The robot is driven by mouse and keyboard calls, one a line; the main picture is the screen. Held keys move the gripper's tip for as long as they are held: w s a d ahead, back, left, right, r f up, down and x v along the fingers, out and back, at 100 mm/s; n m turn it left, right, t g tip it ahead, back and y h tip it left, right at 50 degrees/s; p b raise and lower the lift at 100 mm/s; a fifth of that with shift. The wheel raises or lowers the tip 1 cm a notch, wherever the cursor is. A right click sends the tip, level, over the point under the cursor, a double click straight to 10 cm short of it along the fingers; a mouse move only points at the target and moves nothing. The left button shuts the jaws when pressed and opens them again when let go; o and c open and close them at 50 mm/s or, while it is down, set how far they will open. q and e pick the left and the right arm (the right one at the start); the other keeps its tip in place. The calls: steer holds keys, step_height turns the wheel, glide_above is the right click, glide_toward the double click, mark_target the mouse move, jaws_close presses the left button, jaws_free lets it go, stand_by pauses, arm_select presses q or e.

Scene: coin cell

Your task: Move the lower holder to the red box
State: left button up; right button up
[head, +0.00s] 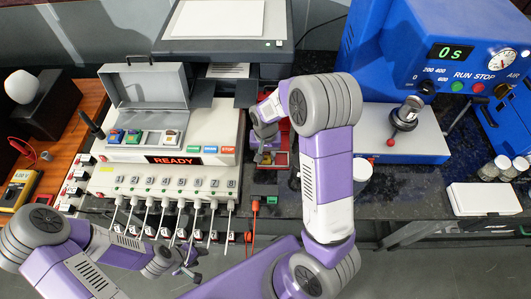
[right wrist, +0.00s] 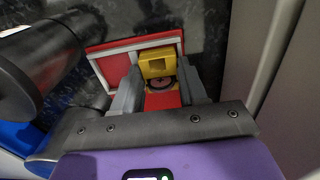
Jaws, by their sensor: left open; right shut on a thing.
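My right gripper (head: 266,148) is shut on a yellow holder with a dark round recess; the holder (right wrist: 157,66) shows between the fingers (right wrist: 160,84) in the right wrist view. The gripper is at the red box (head: 283,142), which has pale dividers and also shows in the right wrist view (right wrist: 112,70). The holder overlaps the box's right part there; I cannot tell whether it touches the floor of the box. My left gripper (head: 187,270) is open and empty at the lower left, in front of the tester's cables.
A grey-lidded tester (head: 150,85) with a READY display stands at the left, with several small coloured holders (head: 133,137) in its bay. A blue press (head: 440,60) stands at the right. A white tray (head: 484,198) and glass jars (head: 494,168) lie farther right.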

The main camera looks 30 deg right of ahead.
steer(key=shift+f, duration=0.2)
steer(key=o, duration=1.1)
steer(key=shift+r, duration=0.15)
steer(key=shift+r, duration=0.35)
step_height(320, 180, up, 12)
steer(key=p, duration=0.3)
steer(key=shift+f, duration=0.25)
